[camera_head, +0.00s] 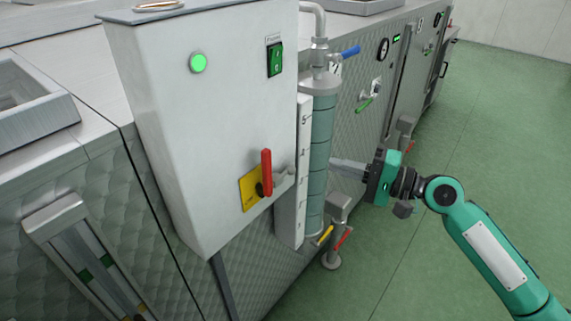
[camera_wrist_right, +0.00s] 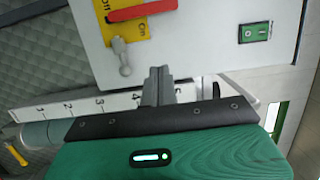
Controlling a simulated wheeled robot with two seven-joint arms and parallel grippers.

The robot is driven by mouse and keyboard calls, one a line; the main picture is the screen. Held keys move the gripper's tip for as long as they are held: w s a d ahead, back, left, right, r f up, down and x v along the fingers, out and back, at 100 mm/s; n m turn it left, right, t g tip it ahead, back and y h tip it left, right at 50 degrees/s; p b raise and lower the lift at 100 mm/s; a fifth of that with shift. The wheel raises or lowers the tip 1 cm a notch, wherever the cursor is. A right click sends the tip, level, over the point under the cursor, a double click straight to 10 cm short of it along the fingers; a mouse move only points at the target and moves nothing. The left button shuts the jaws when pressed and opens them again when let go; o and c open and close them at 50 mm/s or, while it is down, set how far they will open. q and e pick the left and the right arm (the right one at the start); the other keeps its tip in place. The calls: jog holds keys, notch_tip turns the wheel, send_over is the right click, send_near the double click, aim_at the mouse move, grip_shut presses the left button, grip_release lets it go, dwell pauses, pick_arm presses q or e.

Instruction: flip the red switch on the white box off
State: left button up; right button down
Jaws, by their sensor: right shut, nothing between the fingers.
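The white box (camera_head: 215,120) hangs at the front of the machine. Its red switch handle (camera_head: 266,172) stands upright in front of a yellow plate (camera_head: 250,188). The handle (camera_wrist_right: 142,11) and part of the plate (camera_wrist_right: 134,52) also show at the top of the wrist view. A grey knob (camera_wrist_right: 122,56) sits beside them. My right gripper (camera_head: 338,165) is right of the box, by the gauge column, its fingers pointing left. In the wrist view its shut, empty fingers (camera_wrist_right: 157,78) end near the box's edge, apart from the red handle. My left gripper is out of view.
The box also carries a lit green lamp (camera_head: 198,63) and a green rocker switch (camera_head: 275,59). A gauge column (camera_head: 318,150) with a numbered scale (camera_head: 301,150) stands between box and gripper in the picture. Green floor is clear at right.

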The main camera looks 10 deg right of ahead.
aim_at(263, 175)
jog(key=w+a+p, duration=0.1)
jog(key=a+p, duration=0.1)
jog(key=a, duration=0.1)
jog(key=w+a+p, duration=0.1)
jog(key=a+p, duration=0.1)
jog(key=a, duration=0.2)
jog(key=w+a+p, duration=0.1)
jog(key=a+p, duration=0.1)
jog(key=a, duration=0.2)
jog(key=shift+w+p, duration=0.3)
jog(key=shift+w, duration=0.1)
